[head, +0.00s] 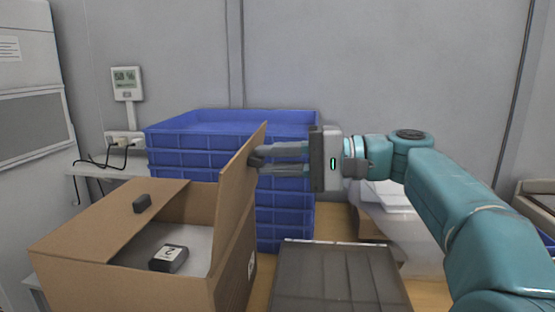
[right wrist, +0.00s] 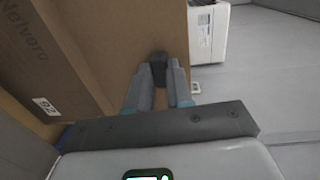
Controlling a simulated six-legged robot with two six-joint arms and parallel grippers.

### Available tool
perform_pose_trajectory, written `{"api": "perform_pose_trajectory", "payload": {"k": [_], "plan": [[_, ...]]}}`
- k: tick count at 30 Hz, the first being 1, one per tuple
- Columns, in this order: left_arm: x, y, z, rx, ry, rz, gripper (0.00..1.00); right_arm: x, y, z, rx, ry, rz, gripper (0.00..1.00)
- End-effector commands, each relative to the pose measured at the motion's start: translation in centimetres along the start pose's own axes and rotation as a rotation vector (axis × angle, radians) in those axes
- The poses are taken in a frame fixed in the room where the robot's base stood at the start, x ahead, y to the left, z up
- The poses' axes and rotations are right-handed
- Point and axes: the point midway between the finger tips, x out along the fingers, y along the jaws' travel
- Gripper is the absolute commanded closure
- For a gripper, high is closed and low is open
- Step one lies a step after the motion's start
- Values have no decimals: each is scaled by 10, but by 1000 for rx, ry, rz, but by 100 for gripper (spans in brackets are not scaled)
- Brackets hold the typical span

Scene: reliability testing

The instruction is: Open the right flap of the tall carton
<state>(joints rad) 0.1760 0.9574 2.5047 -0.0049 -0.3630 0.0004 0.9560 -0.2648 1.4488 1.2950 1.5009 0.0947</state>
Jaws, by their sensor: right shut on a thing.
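The tall carton (head: 140,285) stands at the left in the head view. Its right flap (head: 238,190) is raised, nearly upright and leaning a little to the right. The left flap (head: 115,220) lies over the left part of the opening, with a small black knob (head: 142,202) on it. My right gripper (head: 257,158) is shut on the black knob of the right flap, which also shows between the fingers in the right wrist view (right wrist: 158,62). Inside the carton sits a black block (head: 169,258) with a white label. My left gripper is not in view.
Stacked blue crates (head: 230,120) stand behind the carton. A grey ribbed container (head: 340,280) stands to its right, below my right arm. A small display (head: 125,82) is on the wall, with cables and a shelf below it. The air above the carton is clear.

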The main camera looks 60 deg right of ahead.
Motion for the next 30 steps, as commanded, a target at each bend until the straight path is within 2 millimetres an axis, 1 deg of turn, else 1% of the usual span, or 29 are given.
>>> {"api": "perform_pose_trajectory", "payload": {"k": [1, 3, 4, 5, 6, 19, 30], "plan": [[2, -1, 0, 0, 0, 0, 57, 2, 11, 1, 12, -16, 23, 100], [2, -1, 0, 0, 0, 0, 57, 2, 11, 1, 12, -16, 23, 100], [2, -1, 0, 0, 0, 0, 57, 2, 11, 1, 12, -16, 23, 73], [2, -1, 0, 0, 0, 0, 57, 2, 11, 0, 12, -16, 23, 64], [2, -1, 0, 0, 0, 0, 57, 2, 11, 0, 12, -16, 22, 56], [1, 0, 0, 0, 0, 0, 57, -1, 7, 0, 7, -8, 18, 56], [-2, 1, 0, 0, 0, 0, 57, 0, 4, -1, 6, -10, 16, 56]]}}
